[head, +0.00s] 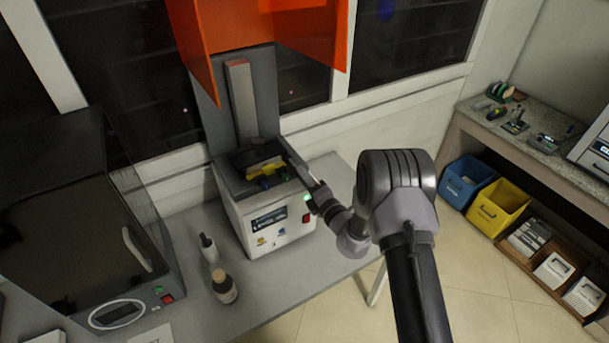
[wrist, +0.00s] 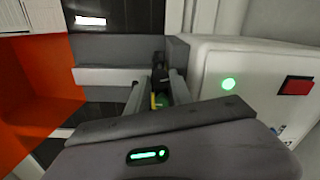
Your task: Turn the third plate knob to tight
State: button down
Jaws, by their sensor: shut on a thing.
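The printer (head: 275,218) stands on the bench with an upright grey column at its back. Its dark plate assembly (head: 258,160) carries a yellow part (head: 266,169), with a green knob (head: 263,183) and a blue knob (head: 284,172) at its front. My gripper (head: 293,160) reaches in over the printer's right edge, beside the plate. In the wrist view my gripper (wrist: 160,82) has its two fingers on either side of a small dark part, with bits of yellow and green showing between them. It is shut on a plate knob that is mostly hidden; its mark cannot be read.
The raised orange cover (head: 260,35) hangs above the printer. A dark-lidded machine (head: 90,220) stands to the left.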

jog(key=shift+m, duration=0.9)
jog(key=shift+p, duration=0.3)
jog(key=c, duration=1.1)
grip_release()
jog(key=shift+c, duration=0.2)
jog(key=v, duration=1.7)
jog(key=shift+s, duration=0.2)
jog(key=shift+d, duration=0.15)
